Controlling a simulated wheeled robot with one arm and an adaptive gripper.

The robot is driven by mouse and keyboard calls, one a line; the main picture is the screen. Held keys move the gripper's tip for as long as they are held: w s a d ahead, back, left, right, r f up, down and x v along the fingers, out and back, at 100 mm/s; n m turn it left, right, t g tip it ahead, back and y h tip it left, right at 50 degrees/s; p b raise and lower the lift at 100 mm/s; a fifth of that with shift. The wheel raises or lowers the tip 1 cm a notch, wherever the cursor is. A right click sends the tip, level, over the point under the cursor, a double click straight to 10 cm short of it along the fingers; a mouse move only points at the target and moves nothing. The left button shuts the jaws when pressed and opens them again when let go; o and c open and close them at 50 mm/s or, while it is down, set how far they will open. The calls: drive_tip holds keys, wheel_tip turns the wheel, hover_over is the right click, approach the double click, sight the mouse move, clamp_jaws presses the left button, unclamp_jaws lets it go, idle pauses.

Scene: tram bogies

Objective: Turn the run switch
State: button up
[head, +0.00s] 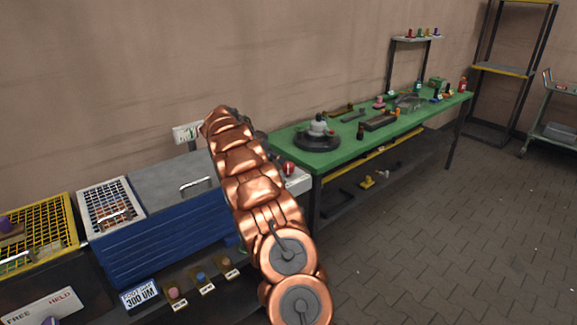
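No switch can be clearly made out as the run switch. A red knob (289,168) sits on a light grey box (298,180) just right of my arm, at the near end of the green bench; it may be a switch. A small pale panel (187,132) is on the wall behind the blue machine (160,235), left of my arm; its markings are too small to read. My copper arm reaches up between the two. Dark parts behind the arm (262,143) may belong to my gripper; its fingers are hidden.
The blue machine has a grey lid with a handle (197,186) and a white grille (111,207). A yellow mesh basket (38,236) stands left. The green bench (290,145) holds a dark round fixture (317,141) and several tools.

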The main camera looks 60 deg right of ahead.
sight(288, 164)
drive_tip(key=shift+m, duration=0.5)
drive_tip(key=shift+d+r+p+x, duration=0.15)
drive_tip(key=shift+p+x, duration=0.3)
drive_tip(key=shift+x, duration=1.3)
drive_tip(key=shift+d+r+p+x, duration=0.15)
drive_tip(key=shift+p+x, duration=0.35)
drive_tip(key=shift+x, duration=1.25)
drive_tip(key=shift+d+r+p+x, duration=0.15)
drive_tip(key=shift+p+x, duration=0.3)
drive_tip(key=shift+x, duration=1.35)
drive_tip(key=shift+c, duration=0.2)
drive_tip(key=c, duration=1.1)
drive_tip(key=shift+f, duration=0.1)
drive_tip(key=shift+b, duration=0.3)
